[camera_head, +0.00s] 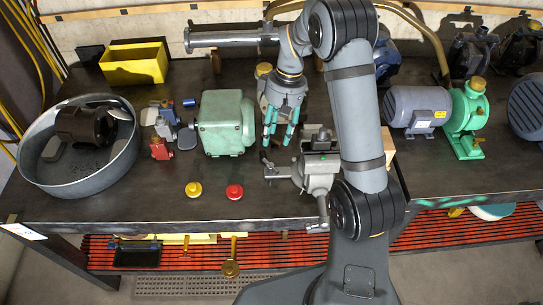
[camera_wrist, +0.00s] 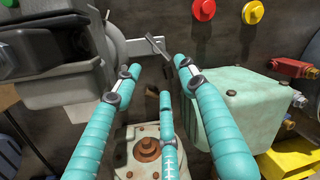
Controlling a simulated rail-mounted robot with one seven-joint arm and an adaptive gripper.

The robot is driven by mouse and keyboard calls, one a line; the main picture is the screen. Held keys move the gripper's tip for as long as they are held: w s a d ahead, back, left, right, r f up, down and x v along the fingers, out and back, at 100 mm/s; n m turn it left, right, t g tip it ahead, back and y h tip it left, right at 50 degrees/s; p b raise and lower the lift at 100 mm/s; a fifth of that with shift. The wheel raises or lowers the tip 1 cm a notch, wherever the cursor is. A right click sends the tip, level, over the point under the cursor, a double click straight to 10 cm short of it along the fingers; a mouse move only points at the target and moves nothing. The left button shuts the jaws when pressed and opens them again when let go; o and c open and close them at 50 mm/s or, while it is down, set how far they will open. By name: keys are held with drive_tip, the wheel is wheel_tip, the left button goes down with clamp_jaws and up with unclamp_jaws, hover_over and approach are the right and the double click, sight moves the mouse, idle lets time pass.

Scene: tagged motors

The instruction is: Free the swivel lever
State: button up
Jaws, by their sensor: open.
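A grey bench vise (camera_head: 318,172) stands on the dark workbench, right of centre in the head view. In the wrist view the vise (camera_wrist: 75,70) fills the upper left. A small metal lever (camera_wrist: 157,45) sticks out from its side, and it also shows in the head view (camera_head: 268,165); I take it for the swivel lever. My gripper (camera_head: 277,140) has three teal fingers and points down, behind and to the left of the vise. In the wrist view my gripper (camera_wrist: 158,75) is open and empty. The lever appears beyond the fingertips, apart from them.
A mint-green box (camera_head: 222,122) stands close left of my gripper, and in the wrist view (camera_wrist: 245,105). A pale body with a rusty bolt (camera_wrist: 148,150) lies under the fingers. Red (camera_head: 234,191) and yellow (camera_head: 193,189) buttons sit near the front; the bench around them is clear.

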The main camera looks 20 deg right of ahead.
sight(269, 163)
drive_tip(key=f, duration=0.3)
drive_tip(key=a+f+p, duration=0.1)
drive_tip(key=f, duration=0.2)
drive_tip(key=f+p, duration=0.1)
drive_tip(key=f, duration=0.2)
drive_tip(key=shift+s+a+f, duration=0.3)
drive_tip(key=shift+s+a, duration=0.1)
drive_tip(key=shift+c, duration=1.4)
clamp_jaws()
